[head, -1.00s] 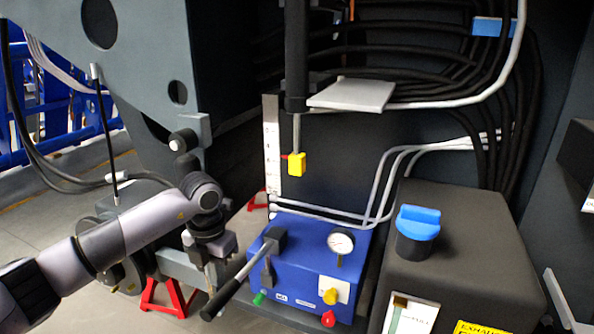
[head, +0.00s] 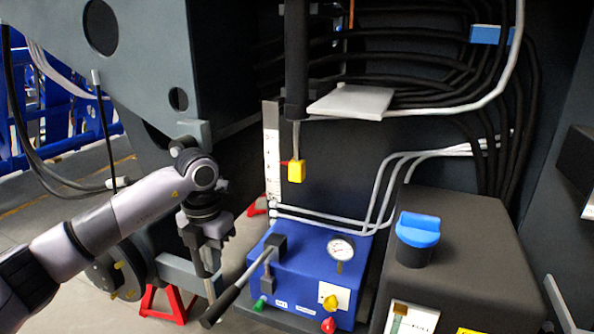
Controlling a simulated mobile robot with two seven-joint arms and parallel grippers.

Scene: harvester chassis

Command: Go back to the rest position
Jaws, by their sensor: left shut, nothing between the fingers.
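My left arm comes in from the left, and its gripper (head: 210,283) hangs pointing down, to the left of the blue pump box (head: 312,277). The fingers look shut and empty. The black lever handle (head: 232,294) of the pump slants down to the left, close to the fingertips in the picture; I cannot tell whether they touch. My right gripper is not in view.
The pump carries a gauge (head: 341,248), a yellow knob (head: 330,302) and a red knob (head: 328,325). A dark tank (head: 465,255) with a blue cap (head: 418,229) stands at right. A cylinder with a yellow block (head: 296,171) hangs above. A red stand (head: 165,303) is on the floor.

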